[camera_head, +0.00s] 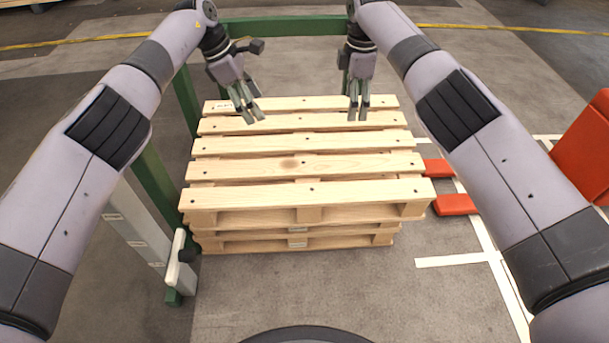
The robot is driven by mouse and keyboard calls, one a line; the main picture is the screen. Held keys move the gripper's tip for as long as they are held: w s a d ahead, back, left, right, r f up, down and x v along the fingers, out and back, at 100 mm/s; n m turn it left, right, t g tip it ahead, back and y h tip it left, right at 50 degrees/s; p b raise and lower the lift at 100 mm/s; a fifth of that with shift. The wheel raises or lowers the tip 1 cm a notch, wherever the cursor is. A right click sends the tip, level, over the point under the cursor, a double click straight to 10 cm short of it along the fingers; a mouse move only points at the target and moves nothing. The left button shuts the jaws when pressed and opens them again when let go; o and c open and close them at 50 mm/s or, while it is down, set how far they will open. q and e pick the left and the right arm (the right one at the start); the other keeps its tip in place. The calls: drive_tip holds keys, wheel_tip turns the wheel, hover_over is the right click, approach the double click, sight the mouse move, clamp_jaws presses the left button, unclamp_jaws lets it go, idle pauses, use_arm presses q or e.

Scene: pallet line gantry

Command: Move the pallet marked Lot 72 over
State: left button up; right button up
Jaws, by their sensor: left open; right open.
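A stack of wooden pallets (307,190) stands on the floor in front of me. The top pallet lies flat with its slats running left to right. Small labels show on the blocks at the front of the stack, too small to read, so I cannot tell which pallet is Lot 72. My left gripper (250,115) is open above the far left part of the top pallet. My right gripper (358,114) is open above its far right part. Both are empty, fingers pointing down; I cannot tell if they touch the wood.
A green frame (285,27) stands behind and left of the stack, with a pale post (133,232) at front left. Red forks (455,205) reach in at the right from a red machine (585,145). White floor lines (450,262) mark open floor at right.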

sight(261, 143)
use_arm(q)
wheel_tip(261, 143, down, 13)
drive_tip(key=b, duration=1.1)
drive_tip(key=shift+b, duration=0.4)
use_arm(e)
wheel_tip(261, 143, down, 13)
drive_tip(key=shift+r, duration=0.1)
use_arm(q)
drive_tip(key=shift+r, duration=0.1)
